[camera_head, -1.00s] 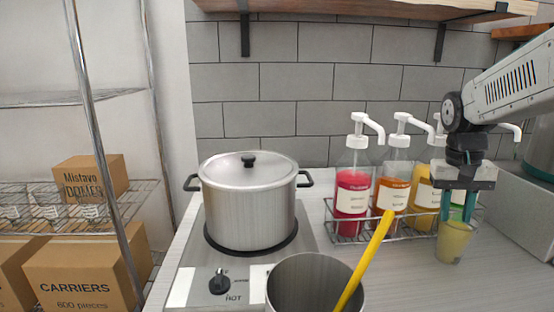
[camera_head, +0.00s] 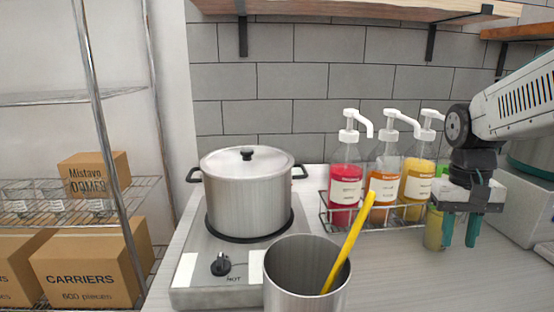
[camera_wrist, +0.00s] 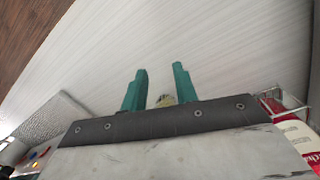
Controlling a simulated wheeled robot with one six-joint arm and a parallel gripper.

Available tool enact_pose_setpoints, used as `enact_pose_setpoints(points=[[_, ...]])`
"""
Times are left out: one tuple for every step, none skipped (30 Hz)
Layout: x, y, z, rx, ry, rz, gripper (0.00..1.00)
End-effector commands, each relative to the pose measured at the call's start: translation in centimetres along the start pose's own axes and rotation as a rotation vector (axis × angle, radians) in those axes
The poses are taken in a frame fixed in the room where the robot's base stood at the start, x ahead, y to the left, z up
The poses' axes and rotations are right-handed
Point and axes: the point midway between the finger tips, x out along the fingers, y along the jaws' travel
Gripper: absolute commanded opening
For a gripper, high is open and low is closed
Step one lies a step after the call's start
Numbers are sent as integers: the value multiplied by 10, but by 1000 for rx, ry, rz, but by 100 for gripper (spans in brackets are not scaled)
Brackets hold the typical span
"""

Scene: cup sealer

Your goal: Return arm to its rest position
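My gripper (camera_head: 460,242) is on the right in the head view, pointing down over the counter. Its two teal fingers are apart, with nothing seen clamped between them. A small cup with yellow contents (camera_head: 433,229) stands upright on the counter, just left of and behind the fingers, partly hidden by them. In the wrist view, my gripper (camera_wrist: 159,75) shows both fingers spread over bare counter. A small yellowish bit of the cup (camera_wrist: 165,100) shows between the finger bases, mostly hidden by the gripper body.
A wire rack (camera_head: 329,219) of pump bottles stands behind, close left of my gripper. A grey machine (camera_head: 525,215) is at right. A lidded pot (camera_head: 247,195) sits on a hot plate, with a metal container (camera_head: 290,285) holding a yellow stick in front. Counter space between container and gripper is clear.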

Motion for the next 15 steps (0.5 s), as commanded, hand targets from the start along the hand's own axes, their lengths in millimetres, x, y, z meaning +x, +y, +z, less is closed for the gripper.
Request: enact_pose_setpoints(points=[[0,-3,12,-13,2,-4,29],[0,-4,18,-20,3,-7,29],[0,-6,27,-29,4,-10,29],[0,-7,34,-36,6,-12,29],[1,-9,41,-44,7,-15,29],[1,-11,51,-55,11,-19,29],[1,-13,59,-64,14,-22,29],[2,-14,67,-74,17,-26,29],[2,-17,79,-87,24,-31,29],[3,-19,89,-98,29,-34,29],[4,-21,99,-110,36,-38,29],[6,-23,114,-129,46,-43,29],[8,-25,126,-142,56,-48,29],[9,-27,136,-155,67,-53,29],[12,-30,150,-171,81,-59,29]])
